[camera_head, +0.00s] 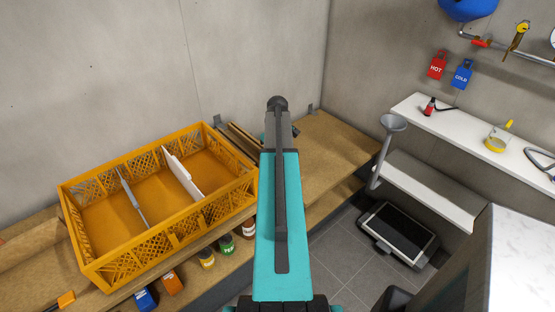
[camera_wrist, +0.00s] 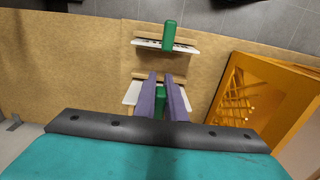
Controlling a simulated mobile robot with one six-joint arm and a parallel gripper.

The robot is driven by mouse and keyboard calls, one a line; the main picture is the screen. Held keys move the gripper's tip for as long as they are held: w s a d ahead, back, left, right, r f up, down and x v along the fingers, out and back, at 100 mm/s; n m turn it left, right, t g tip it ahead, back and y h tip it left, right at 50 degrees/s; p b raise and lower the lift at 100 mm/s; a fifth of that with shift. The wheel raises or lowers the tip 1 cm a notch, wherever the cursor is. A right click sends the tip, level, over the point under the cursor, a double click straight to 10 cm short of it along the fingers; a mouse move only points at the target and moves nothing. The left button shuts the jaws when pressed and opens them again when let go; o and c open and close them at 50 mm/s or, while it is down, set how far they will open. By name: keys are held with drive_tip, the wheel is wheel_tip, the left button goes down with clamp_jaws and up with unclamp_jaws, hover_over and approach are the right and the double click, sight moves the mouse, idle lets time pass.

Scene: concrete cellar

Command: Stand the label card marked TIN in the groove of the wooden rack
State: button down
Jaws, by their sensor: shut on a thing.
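In the wrist view my gripper (camera_wrist: 162,80) has two purple fingers closed on the green grip (camera_wrist: 159,88) of a white label card (camera_wrist: 131,94). The fingers hide most of this card, and its marking cannot be read. A strip of wooden rack (camera_wrist: 138,76) shows close by the fingertips; whether the card is in a groove is hidden. Farther off, another white card (camera_wrist: 148,44) with a green grip (camera_wrist: 171,37) is at a wooden strip; its dark lettering is too small to read. In the head view my arm covers the gripper, and wooden strips (camera_head: 243,137) show beside it.
An orange crate (camera_head: 70,215) with dividers stands on the wooden bench left of my arm; it is at the right in the wrist view (camera_wrist: 226,75). Bare bench (camera_head: 335,148) lies to the right. Several jars (camera_head: 226,243) stand below the crate. A funnel (camera_head: 393,123) is near a white shelf.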

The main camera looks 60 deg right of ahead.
drive_tip(key=shift+f+b, duration=0.6)
drive_tip(key=shift+f, duration=0.95)
idle(0.4)
drive_tip(key=c, duration=1.7)
unclamp_jaws()
drive_tip(key=shift+c, duration=0.2)
drive_tip(key=shift+r, duration=0.1)
drive_tip(key=shift+r+b, duration=1.25)
drive_tip(key=shift+r, duration=5.55)
